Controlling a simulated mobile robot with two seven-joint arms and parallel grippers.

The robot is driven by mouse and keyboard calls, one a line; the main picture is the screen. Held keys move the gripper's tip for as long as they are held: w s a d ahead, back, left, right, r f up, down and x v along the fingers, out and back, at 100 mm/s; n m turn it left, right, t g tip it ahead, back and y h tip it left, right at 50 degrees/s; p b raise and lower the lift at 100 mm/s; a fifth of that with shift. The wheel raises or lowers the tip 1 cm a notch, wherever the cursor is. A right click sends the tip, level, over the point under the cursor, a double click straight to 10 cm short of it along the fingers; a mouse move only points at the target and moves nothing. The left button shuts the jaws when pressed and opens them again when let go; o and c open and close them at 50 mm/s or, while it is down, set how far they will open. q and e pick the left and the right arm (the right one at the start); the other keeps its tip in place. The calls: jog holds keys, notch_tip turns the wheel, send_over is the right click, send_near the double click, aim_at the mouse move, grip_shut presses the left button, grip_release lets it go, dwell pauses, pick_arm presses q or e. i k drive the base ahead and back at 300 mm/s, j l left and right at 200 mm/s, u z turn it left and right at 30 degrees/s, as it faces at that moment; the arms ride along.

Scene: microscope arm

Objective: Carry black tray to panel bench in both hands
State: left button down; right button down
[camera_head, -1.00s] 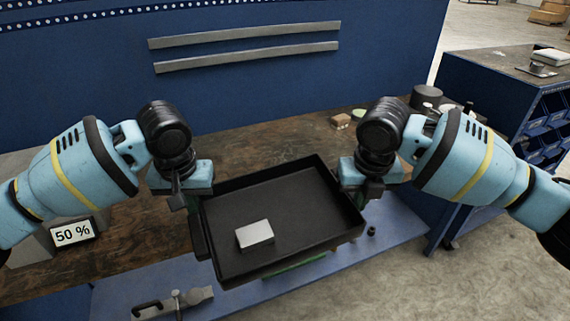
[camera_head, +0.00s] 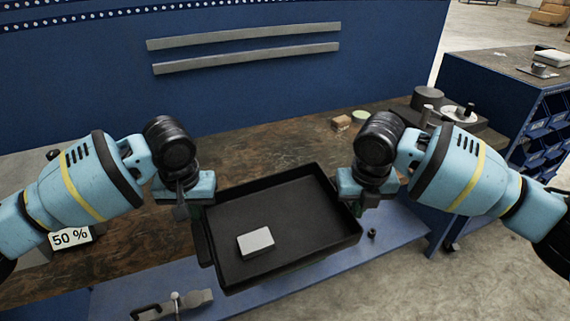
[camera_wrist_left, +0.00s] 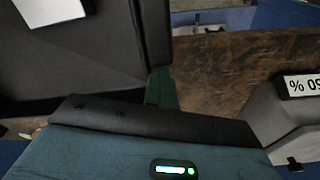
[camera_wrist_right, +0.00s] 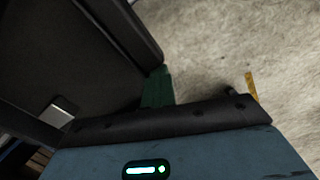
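The black tray (camera_head: 300,215) is a shallow rectangular box with a pale grey block (camera_head: 256,243) lying on its floor. It is held level or nearly so in front of the wooden bench's front edge. My left gripper (camera_head: 201,212) is at the tray's left wall, and its green finger (camera_wrist_left: 161,88) presses against that wall in the left wrist view. My right gripper (camera_head: 357,196) is at the right wall, with its green finger (camera_wrist_right: 157,88) against it in the right wrist view. Both look shut on the walls; the far fingers are hidden.
The wooden bench (camera_head: 265,142) stands before a blue panel (camera_head: 240,100). A "50 %" sign (camera_head: 70,237) is at left. A small brown block (camera_head: 341,123) and round metal parts (camera_head: 427,97) sit at the back right. A blue shelf (camera_head: 390,245) runs below. Another bench (camera_head: 475,65) stands right.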

aim_at(277, 166)
jog(key=i, duration=0.95)
